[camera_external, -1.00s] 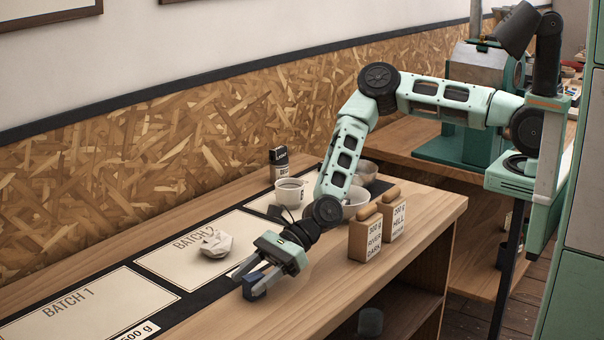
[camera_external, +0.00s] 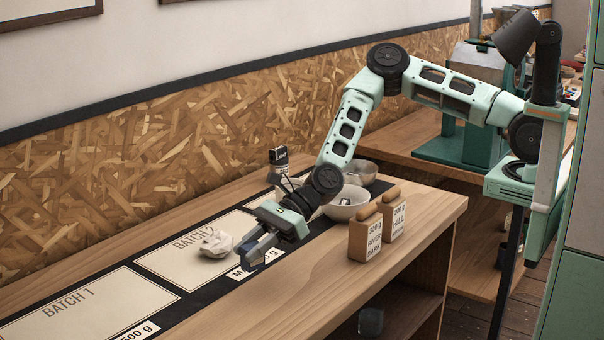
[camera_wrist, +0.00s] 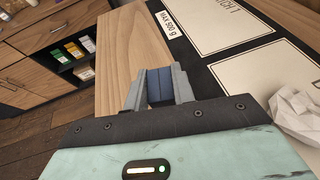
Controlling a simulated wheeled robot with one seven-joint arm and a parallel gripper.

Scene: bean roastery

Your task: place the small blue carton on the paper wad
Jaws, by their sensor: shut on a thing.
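The small blue carton (camera_external: 250,251) is between the fingers of my gripper (camera_external: 254,254), which is shut on it. In the wrist view the blue carton (camera_wrist: 160,86) sits squarely between the two grey fingertips (camera_wrist: 160,90). The carton appears held above the counter's front strip, to the right of the paper wad in the external view. The white, crumpled paper wad (camera_external: 216,243) lies on the BATCH 2 card. It also shows at the right edge of the wrist view (camera_wrist: 298,112), partly cut off.
The BATCH 1 card (camera_external: 78,309) lies clear at left. Two wooden-topped blocks (camera_external: 365,240) (camera_external: 393,220) stand right of my gripper.

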